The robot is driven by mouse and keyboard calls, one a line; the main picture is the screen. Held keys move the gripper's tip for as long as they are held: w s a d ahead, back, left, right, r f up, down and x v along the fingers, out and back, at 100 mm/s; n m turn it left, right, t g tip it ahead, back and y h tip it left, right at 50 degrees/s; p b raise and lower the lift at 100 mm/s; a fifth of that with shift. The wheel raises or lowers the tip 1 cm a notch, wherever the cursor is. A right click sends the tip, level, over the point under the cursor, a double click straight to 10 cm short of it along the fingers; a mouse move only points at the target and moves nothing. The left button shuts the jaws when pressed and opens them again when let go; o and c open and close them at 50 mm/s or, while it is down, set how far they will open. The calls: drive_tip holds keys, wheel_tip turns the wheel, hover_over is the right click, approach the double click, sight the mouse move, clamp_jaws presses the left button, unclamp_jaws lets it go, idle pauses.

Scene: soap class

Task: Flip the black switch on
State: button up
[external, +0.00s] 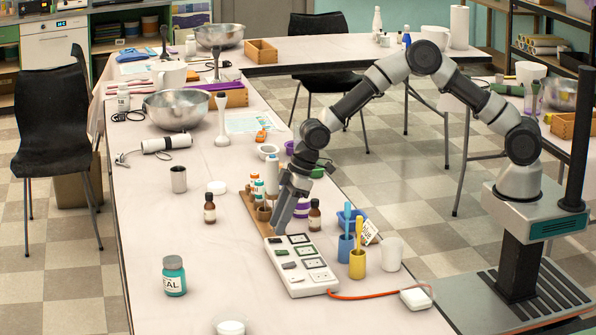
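A white power strip (316,289) lies on the near part of the long table, with an orange cord at its near end. Its top has dark-framed sockets on the right and a row of small switches on the left. One small switch looks dark green and another dark grey; which is the black switch, and its position, is too small to tell. My gripper (279,231) points down over the far end of the strip, close to its surface. I cannot tell whether it touches. The fingers look narrow, and their gap is not visible.
A wooden rack of small bottles (256,207) and a brown bottle (315,215) stand just beyond the strip. Blue (345,249) and yellow (357,264) cups stand to its right, near a white adapter (416,298). A teal jar (174,276) stands left. The table between is clear.

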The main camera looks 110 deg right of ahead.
sight(271, 240)
drive_tip(key=shift+x, duration=1.6)
clamp_jaws()
drive_tip(key=shift+w+r+g+p, duration=0.2)
drive_tip(key=shift+w+g+p, duration=0.1)
drive_tip(key=shift+p, duration=0.2)
drive_tip(key=shift+w+f+g+p, duration=0.2)
drive_tip(key=shift+g+p, duration=0.3)
drive_tip(key=shift+g, duration=0.6)
unclamp_jaws()
